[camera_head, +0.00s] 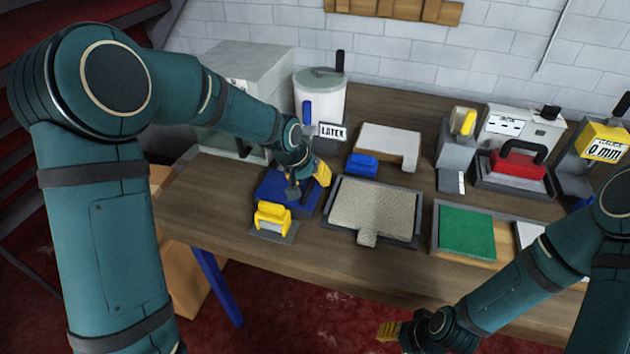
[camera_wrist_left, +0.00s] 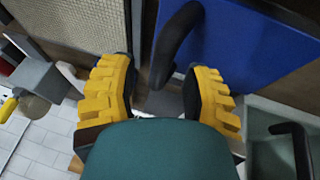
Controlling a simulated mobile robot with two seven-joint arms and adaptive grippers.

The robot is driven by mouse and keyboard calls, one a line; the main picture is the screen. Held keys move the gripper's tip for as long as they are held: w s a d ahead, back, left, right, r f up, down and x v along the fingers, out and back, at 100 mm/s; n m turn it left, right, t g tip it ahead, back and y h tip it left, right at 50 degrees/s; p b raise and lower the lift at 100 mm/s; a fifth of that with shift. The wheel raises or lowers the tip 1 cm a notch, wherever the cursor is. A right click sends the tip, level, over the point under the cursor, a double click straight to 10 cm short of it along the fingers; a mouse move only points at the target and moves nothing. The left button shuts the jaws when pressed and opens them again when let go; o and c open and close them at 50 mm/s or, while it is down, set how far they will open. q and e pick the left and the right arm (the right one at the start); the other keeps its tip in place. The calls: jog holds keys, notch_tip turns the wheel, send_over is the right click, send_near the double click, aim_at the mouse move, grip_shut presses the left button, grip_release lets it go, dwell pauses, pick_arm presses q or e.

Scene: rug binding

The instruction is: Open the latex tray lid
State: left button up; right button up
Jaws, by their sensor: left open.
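The blue lid (camera_head: 268,185) lies flat at the left of the table, partly hidden by my left arm and gripper. In the left wrist view the blue lid (camera_wrist_left: 240,40) fills the upper right, and its curved black handle (camera_wrist_left: 172,45) reaches down between my fingers. My left gripper (camera_head: 308,182) is over the lid. In the wrist view its yellow-padded fingers (camera_wrist_left: 157,95) are spread, one on each side of the handle's end, with no clear contact. My right gripper (camera_head: 390,331) is low at the front, off the table; its jaw opening is unclear.
A yellow-handled tool (camera_head: 272,217) sits in front of the lid. A tray with a beige rug piece (camera_head: 375,207) lies to the right. Behind stand a white LATEX pot (camera_head: 320,98), a grey cabinet (camera_head: 250,65) and a small blue block (camera_head: 362,165).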

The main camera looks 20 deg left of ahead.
pick_arm(q)
jog(key=shift+f, duration=0.2)
grip_shut()
